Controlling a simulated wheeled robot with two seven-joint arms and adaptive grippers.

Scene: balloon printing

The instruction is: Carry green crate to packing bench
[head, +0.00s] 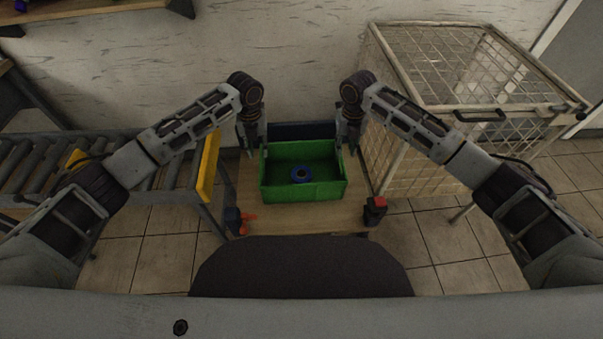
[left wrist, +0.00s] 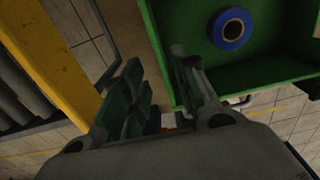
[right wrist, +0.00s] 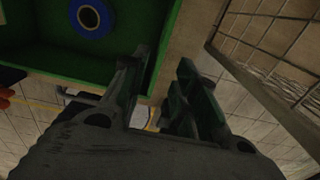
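The green crate (head: 318,190) sits upright on a wooden-topped cart (head: 300,220), with a blue ring-shaped roll (head: 301,174) lying on its floor. My left gripper (head: 251,150) is at the crate's left side, fingers pointing down. In the left wrist view its fingers (left wrist: 160,85) are apart, one over the crate's wall edge and one outside. My right gripper (head: 349,148) is at the crate's right side. In the right wrist view its fingers (right wrist: 160,88) are apart, one overlapping the crate and one outside. I cannot tell whether either gripper touches the wall.
A roller conveyor (head: 110,165) with a yellow end plate (head: 208,168) stands close on the left. A wire mesh cage (head: 420,150) stands close on the right. A dark blue panel (head: 300,130) is behind the crate. Tiled floor (head: 165,250) shows around the cart.

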